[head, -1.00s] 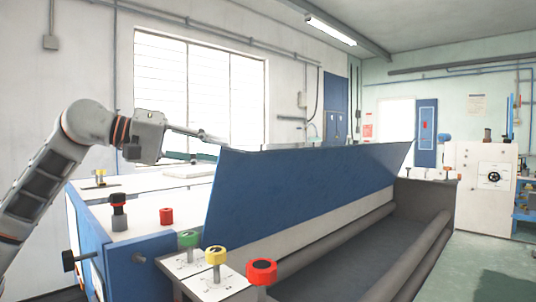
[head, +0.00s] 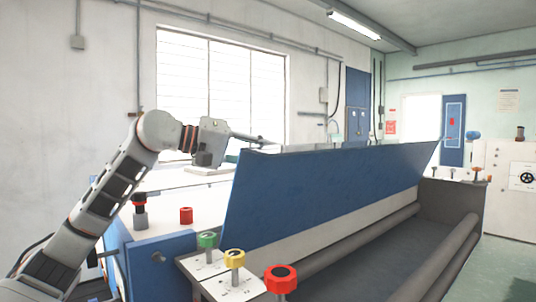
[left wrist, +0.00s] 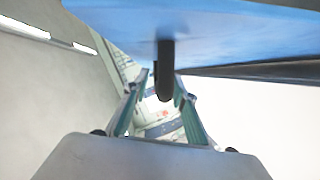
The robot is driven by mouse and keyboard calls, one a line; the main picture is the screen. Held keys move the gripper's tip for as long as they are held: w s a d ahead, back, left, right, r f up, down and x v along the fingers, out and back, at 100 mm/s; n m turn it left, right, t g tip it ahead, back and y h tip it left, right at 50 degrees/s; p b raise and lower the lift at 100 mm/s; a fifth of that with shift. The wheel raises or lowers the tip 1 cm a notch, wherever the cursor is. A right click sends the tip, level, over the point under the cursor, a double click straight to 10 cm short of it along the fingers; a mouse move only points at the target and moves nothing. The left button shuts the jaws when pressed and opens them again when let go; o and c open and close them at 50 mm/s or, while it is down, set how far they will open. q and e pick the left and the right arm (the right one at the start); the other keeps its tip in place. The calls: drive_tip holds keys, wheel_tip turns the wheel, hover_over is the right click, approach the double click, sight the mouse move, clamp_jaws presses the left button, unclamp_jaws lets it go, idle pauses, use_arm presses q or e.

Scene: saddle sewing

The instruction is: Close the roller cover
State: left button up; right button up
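The roller cover is a long blue panel (head: 320,190) standing tilted up over the rollers in the head view. Its underside fills the top of the left wrist view (left wrist: 230,28). A dark, rounded handle-like piece (left wrist: 165,65) hangs from it there. My left gripper (head: 262,142) is at the cover's top edge, near its left end, with its fingertips partly hidden behind the panel. In the left wrist view its two teal fingers (left wrist: 161,77) stand apart on either side of the dark piece, with a visible gap on the left. I cannot tell whether either finger touches it. My right gripper is not in view.
Grey rollers (head: 440,262) lie in the trough in front of the cover. Green (head: 207,241), yellow (head: 235,259) and red (head: 281,279) knobs stand at the near left corner. Another red knob (head: 186,215) and a black-and-red knob (head: 139,205) are on the white top.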

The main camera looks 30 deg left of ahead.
use_arm(q)
drive_tip(key=shift+c, duration=0.2)
clamp_jaws()
drive_tip(key=shift+d+f, duration=0.1)
drive_tip(key=shift+d, duration=0.05)
drive_tip(key=shift+s+d+f, duration=0.15)
drive_tip(key=shift+s+d, duration=0.05)
drive_tip(key=shift+d, duration=0.25)
drive_tip(key=s+d+f+m+y, duration=0.1)
drive_tip(key=s+d+f+m, duration=0.1)
drive_tip(key=s+d+f, duration=0.2)
drive_tip(key=shift+d+f, duration=1.7)
drive_tip(key=shift+d, duration=2.15)
